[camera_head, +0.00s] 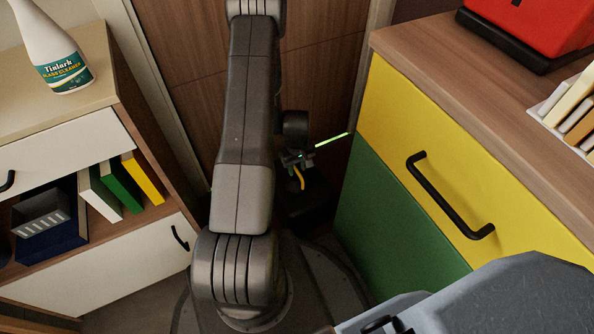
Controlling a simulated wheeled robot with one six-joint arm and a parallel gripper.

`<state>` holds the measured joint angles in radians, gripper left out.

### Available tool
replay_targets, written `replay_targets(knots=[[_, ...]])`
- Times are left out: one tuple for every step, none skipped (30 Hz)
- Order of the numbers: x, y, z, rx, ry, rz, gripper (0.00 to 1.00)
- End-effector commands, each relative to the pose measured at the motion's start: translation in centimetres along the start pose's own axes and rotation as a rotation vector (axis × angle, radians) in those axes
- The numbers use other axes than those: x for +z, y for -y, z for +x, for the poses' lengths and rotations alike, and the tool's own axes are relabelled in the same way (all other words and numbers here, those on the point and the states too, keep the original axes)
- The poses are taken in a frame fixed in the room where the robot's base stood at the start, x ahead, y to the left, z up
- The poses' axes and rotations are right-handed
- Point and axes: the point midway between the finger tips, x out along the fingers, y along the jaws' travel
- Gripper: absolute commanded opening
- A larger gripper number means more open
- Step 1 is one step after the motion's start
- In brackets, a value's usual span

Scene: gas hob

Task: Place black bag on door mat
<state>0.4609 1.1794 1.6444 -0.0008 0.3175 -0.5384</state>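My gripper (296,160) is in the middle of the view, low in front of the wooden door, partly hidden by my own arm. It is small and dark, and I cannot tell whether its fingers are open or shut. Just below it is a dark, boxy thing (308,205), probably the black bag, in shadow near the floor. A thin yellow strip (299,178) shows between the gripper and this dark thing. I cannot tell whether the gripper touches or holds it. I cannot make out the door mat.
A wooden door (318,80) stands behind my arm. At left, a shelf unit (75,258) holds books and a glass cleaner bottle (58,55). At right, a yellow and green cabinet (400,110) with a black handle (440,195) bounds the narrow floor space.

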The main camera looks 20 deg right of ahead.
Motion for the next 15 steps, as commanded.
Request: replay_targets(knots=[[0.0,0.0,-1.9,0.001,-0.001,0.0,0.32],[0.0,0.0,-2.5,0.001,-0.001,0.0,0.32],[0.0,0.0,-3.4,0.001,-0.002,0.0,0.32],[0.0,0.0,-4.0,0.001,-0.002,0.0,0.32],[0.0,0.0,-4.5,0.001,-0.001,0.0,0.32],[-0.1,0.0,-5.2,0.001,-0.002,0.0,0.32],[0.0,0.0,-5.7,0.001,-0.001,0.0,0.32],[0.0,0.0,-6.1,0.001,-0.001,0.0,0.32],[0.0,0.0,-6.6,0.001,-0.001,0.0,0.32],[0.0,0.0,-6.9,0.0,-0.001,0.0,0.32],[0.0,0.0,-7.1,0.0,0.0,0.0,0.32],[0.0,0.0,-7.4,0.0,0.001,0.0,0.32],[0.0,0.0,-7.5,-0.001,0.001,0.0,0.32],[0.0,0.0,-7.6,-0.001,0.001,0.0,0.32],[0.0,0.0,-7.7,-0.001,0.001,0.0,0.32]])
